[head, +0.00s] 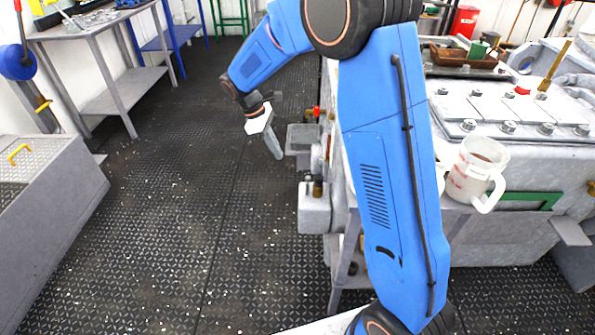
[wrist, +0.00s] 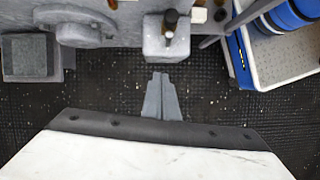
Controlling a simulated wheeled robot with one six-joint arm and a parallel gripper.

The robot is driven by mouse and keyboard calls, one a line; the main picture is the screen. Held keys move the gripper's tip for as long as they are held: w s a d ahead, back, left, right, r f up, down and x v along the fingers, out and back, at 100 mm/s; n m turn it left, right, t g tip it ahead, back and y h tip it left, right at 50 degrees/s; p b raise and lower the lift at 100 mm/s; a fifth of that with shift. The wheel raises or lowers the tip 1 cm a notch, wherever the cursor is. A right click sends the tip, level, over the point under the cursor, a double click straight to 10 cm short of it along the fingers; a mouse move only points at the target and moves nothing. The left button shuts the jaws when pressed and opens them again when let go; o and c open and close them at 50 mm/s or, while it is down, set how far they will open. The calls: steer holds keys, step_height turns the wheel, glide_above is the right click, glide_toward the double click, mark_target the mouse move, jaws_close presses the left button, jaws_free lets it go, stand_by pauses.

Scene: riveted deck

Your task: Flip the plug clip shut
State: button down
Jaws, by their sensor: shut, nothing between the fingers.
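My gripper (head: 278,155) hangs to the left of the grey machine, over the dark deck, with its fingers pointing down. In the wrist view its two grey fingers (wrist: 160,76) lie together with nothing between them. A grey block (wrist: 166,46) with a dark-topped brass fitting (wrist: 170,20) is just beyond the fingertips in the wrist view, apart from them. In the head view, brass fittings (head: 318,187) and a red knob (head: 317,111) show on the machine's left side. I cannot make out which part is the plug clip.
The machine (head: 470,100) fills the right, with a measuring jug (head: 474,170) on its near ledge and a brown tray (head: 462,56) behind. A grey tray (head: 303,137) juts out near my gripper. A workbench (head: 95,22) stands at left. The deck (head: 190,190) between is clear.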

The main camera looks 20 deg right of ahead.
mark_target(308, 179)
steer(key=shift+s+d+f, duration=0.55)
steer(key=shift+d+f, duration=0.6)
steer(key=shift+f, duration=0.4)
steer(key=shift+s+d+f, duration=0.55)
steer(key=shift+d+f, duration=0.65)
steer(key=shift+f, duration=0.35)
steer(key=shift+s+d+f, duration=0.55)
steer(key=shift+d+f, duration=0.6)
steer(key=shift+f, duration=0.4)
steer(key=shift+w+d+m+g, duration=0.25)
steer(key=shift+m+g, duration=0.15)
steer(key=shift+m, duration=0.6)
steer(key=m, duration=0.1)
steer(key=d+m+y, duration=0.1)
steer(key=shift+w+m+g, duration=0.1)
steer(key=shift+m+g, duration=0.3)
steer(key=m, duration=0.2)
steer(key=d+m+y, duration=0.1)
steer(key=m+y, duration=0.1)
steer(key=m, duration=0.1)
steer(key=shift+d+m+g, duration=0.3)
steer(key=shift+g, duration=0.1)
steer(key=m, duration=0.1)
steer(key=d+m+y, duration=0.1)
steer(key=m, duration=0.1)
steer(key=shift+s+m, duration=0.2)
steer(key=shift+m, duration=0.1)
steer(key=shift+s+d, duration=0.15)
steer(key=shift+d, duration=0.05)
